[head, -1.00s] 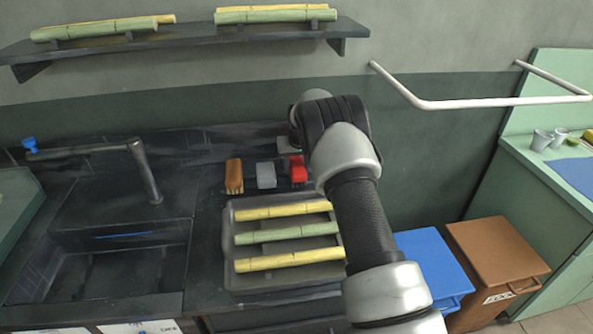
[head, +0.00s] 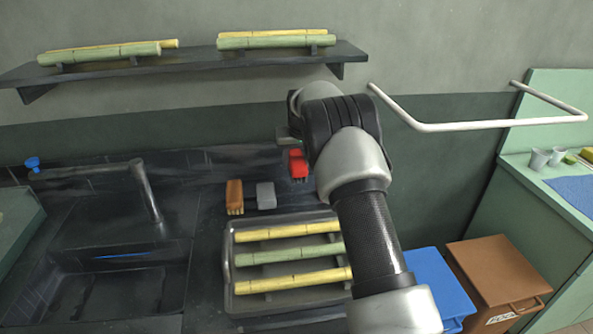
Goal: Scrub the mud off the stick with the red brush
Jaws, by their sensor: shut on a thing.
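The red brush (head: 298,165) hangs bristles-down above the back of the dark counter, right of two other brushes. My gripper (head: 293,147) is shut on its top; my arm hides most of the gripper and its fingers. Three sticks lie across the grey tray in front of it: a yellow one (head: 286,231) at the back, a green one (head: 288,253) in the middle and a yellow one (head: 293,280) at the front. My arm covers the tray's right side. I cannot make out mud on any stick.
An orange-brown brush (head: 235,197) and a grey brush (head: 266,196) stand behind the tray (head: 228,270). A sink (head: 110,290) with a tap (head: 146,190) is at left. More sticks lie on the wall shelf (head: 190,62). Blue (head: 432,280) and brown (head: 497,267) bins are at right.

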